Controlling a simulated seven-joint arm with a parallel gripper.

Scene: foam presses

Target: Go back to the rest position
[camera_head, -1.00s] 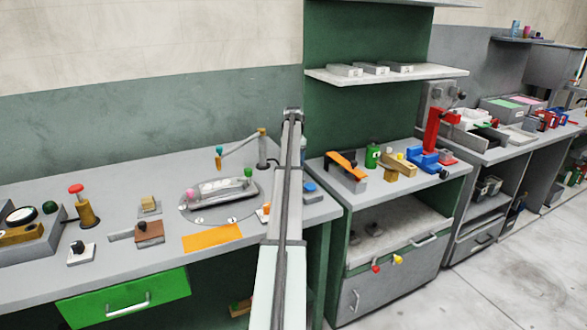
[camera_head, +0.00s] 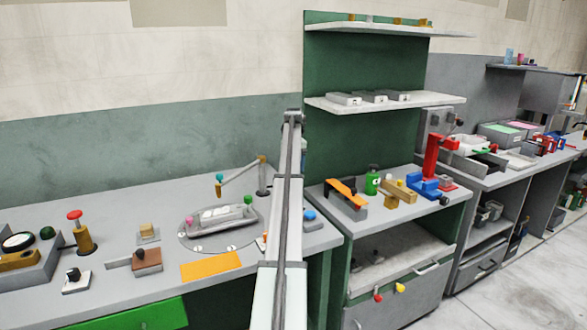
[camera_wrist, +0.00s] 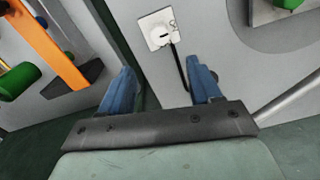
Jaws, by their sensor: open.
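My gripper (camera_wrist: 160,90) shows in the wrist view, with two blue fingers spread apart and nothing between them. Beyond the fingers lie a grey surface and a white plate (camera_wrist: 158,28) with a round white part and a dark cable. An orange bar (camera_wrist: 48,45) and a green cylinder (camera_wrist: 18,82) are at the left of that view, clear of the fingers. In the head view the gripper cannot be made out; a grey column stands in the middle of the picture.
A grey bench (camera_head: 110,260) at left holds a round plate with a tray (camera_head: 220,217), an orange mat (camera_head: 211,266) and several small fixtures. A cabinet (camera_head: 400,299) at right carries a red and blue press (camera_head: 432,165). White shelves (camera_head: 330,104) hang above it.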

